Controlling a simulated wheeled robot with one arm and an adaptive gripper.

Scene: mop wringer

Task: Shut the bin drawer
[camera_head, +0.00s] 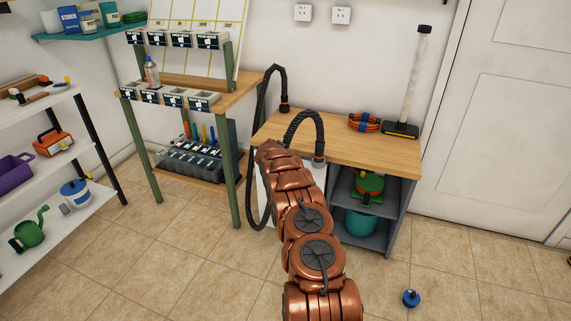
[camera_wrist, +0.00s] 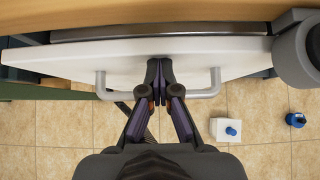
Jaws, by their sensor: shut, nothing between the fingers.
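The bin drawer's white front (camera_wrist: 60,62) spans the wrist view below the wooden worktop, with a grey handle (camera_wrist: 215,85) on it. A grey strip shows between the front's top edge and the worktop; how far the drawer stands out is unclear. My gripper (camera_wrist: 159,62) is shut and empty, its fingertips at the white front between the handle's two posts. Whether they touch is hard to tell. In the head view the white front (camera_head: 266,185) is mostly hidden behind my arm, and my gripper is hidden too.
Open shelves (camera_head: 345,205) stand right of the drawer. A green-legged rack (camera_head: 232,150) is close on the left. A blue object (camera_head: 411,298) lies on the floor.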

